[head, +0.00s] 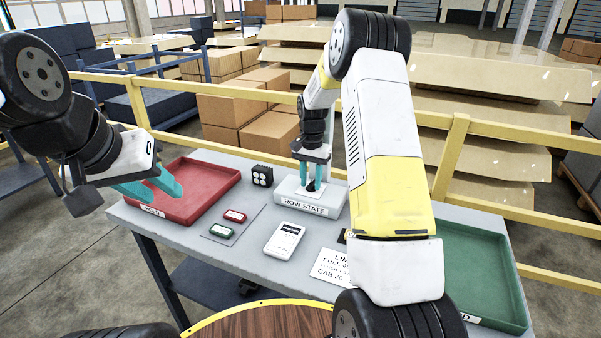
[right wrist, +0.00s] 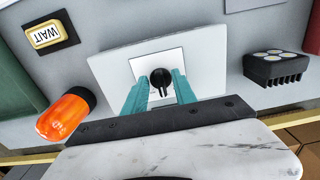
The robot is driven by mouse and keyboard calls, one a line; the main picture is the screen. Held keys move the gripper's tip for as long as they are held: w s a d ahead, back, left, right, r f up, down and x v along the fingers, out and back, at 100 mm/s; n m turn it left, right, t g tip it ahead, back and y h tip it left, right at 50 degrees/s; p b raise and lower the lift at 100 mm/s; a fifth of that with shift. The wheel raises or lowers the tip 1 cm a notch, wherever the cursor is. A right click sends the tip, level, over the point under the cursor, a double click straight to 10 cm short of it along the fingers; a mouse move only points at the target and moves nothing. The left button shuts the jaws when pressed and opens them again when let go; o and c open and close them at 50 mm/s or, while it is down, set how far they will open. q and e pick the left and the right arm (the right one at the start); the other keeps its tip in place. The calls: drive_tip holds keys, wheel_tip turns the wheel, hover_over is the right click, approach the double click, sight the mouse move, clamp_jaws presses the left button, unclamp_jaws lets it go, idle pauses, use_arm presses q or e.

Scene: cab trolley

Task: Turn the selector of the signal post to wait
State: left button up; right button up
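The signal post is a pale box labelled ROW STATE (head: 305,206) at the back of the table. Its selector (right wrist: 161,77) is a round black knob with a short pointer, on a white plate; in the right wrist view the pointer faces down, towards my gripper. My right gripper (right wrist: 158,90) is open, one teal finger on each side of the knob, with visible gaps. In the head view this gripper (head: 312,172) points down at the post. A WAIT plate (right wrist: 46,35) with a yellow frame lies apart from the post. My left gripper (head: 152,186) is open and empty over the red tray.
An orange lamp (right wrist: 65,113) and a black block with round lights (right wrist: 275,68) flank the post. The red tray (head: 205,168) is at left, a green tray (head: 478,270) at right. Red and green tags (head: 235,216), a white handheld device (head: 285,238) and a printed sheet (head: 330,266) lie in front.

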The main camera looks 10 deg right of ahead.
drive_tip(key=shift+c, duration=0.2)
clamp_jaws()
drive_tip(key=n, duration=0.4)
drive_tip(key=shift+d, duration=0.1)
drive_tip(key=shift+s+d+n, duration=0.1)
drive_tip(key=shift+n, duration=2.3)
drive_tip(key=shift+o, duration=0.2)
unclamp_jaws()
